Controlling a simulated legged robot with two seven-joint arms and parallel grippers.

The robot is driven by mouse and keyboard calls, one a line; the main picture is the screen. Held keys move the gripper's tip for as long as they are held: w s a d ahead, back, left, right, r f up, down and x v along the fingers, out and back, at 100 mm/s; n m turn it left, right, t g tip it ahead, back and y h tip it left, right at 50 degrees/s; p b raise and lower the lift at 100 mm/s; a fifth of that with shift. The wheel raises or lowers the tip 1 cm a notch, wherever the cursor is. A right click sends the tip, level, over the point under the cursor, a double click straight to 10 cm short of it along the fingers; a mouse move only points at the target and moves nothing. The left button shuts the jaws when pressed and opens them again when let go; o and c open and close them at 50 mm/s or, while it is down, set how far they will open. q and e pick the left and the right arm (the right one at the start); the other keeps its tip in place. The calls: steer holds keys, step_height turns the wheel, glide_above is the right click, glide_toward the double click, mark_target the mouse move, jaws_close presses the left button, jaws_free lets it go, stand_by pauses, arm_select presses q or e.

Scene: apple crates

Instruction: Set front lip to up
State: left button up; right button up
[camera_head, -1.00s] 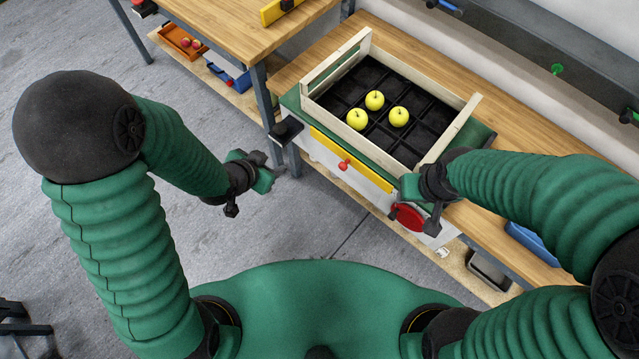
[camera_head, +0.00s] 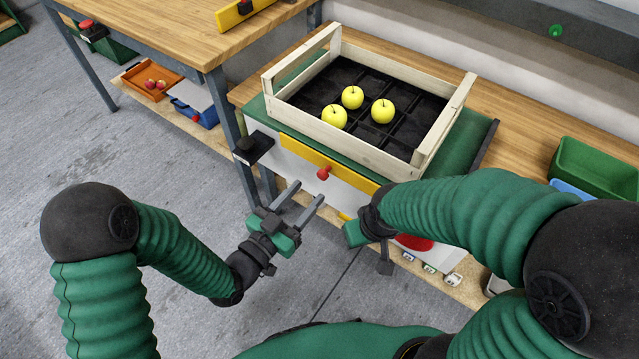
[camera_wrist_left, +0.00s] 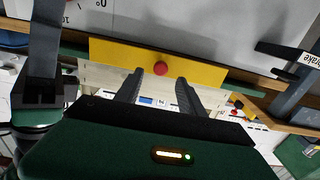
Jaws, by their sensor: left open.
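A yellow lip (camera_head: 297,152) with a red knob (camera_head: 323,173) runs along the front of the white station below the crate. My left gripper (camera_head: 308,192) is open and empty, with its fingers pointing at the knob from just in front and below. In the left wrist view the yellow lip (camera_wrist_left: 110,52) spans the top and the red knob (camera_wrist_left: 160,68) shows between the tips of my left gripper (camera_wrist_left: 159,78). I cannot tell whether the fingers touch it. My right gripper (camera_head: 368,232) hangs before the station's right part, its fingers mostly hidden.
A wooden crate (camera_head: 345,137) with a dark divided insert and three yellow apples (camera_head: 353,97) stands on the station's green top. A dark bracket (camera_head: 252,148) juts out left of the lip. A green bin (camera_head: 600,168) sits on the bench at right. The floor at left is clear.

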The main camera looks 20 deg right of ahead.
mark_target(320, 177)
arm_select(q)
steer(key=b+x, duration=0.1)
steer(key=x, duration=0.5)
steer(key=shift+w+d, duration=0.1)
steer(key=shift+w, duration=0.05)
jaws_close()
stand_by(1.1)
